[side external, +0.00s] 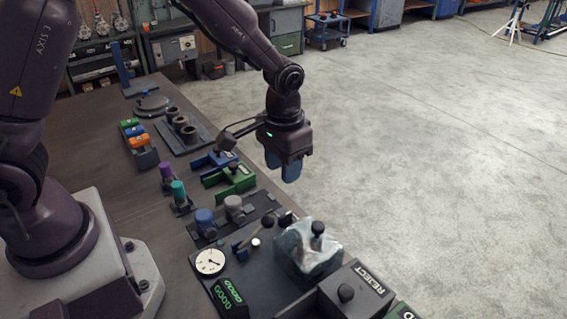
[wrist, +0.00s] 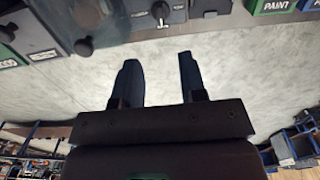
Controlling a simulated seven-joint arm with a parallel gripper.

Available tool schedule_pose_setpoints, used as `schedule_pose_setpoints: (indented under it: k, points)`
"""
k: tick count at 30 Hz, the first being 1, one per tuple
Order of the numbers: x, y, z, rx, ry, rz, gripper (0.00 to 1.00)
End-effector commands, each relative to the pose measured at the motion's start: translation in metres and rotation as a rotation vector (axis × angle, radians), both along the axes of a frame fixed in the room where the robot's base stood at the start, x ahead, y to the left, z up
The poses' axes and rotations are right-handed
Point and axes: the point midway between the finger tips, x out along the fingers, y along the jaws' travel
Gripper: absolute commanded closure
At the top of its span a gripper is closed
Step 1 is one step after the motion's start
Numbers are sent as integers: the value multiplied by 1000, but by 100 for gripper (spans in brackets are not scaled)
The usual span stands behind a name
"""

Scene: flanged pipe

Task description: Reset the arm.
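My gripper (side external: 287,168) hangs from the dark purple arm, just past the table's right edge and above the floor in the side external view. In the wrist view, the two dark fingers of my gripper (wrist: 160,82) stand clearly apart with only grey floor showing between them. Nothing is held. The arm is bent, with its end pointing down beside the green and blue clamp-like fixtures (side external: 235,178). The gripper looks apart from every object on the table.
The concrete floor (side external: 450,150) at right is clear.

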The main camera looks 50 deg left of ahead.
Motion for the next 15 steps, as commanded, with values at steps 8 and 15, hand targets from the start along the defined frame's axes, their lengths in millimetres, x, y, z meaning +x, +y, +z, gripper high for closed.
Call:
schedule_pose_setpoints:
  k: [8, 15]
  points:
    - [-16, 2, -5, 8, 56, -28, 62]
    - [-62, 14, 56, -8, 19, -66, 62]
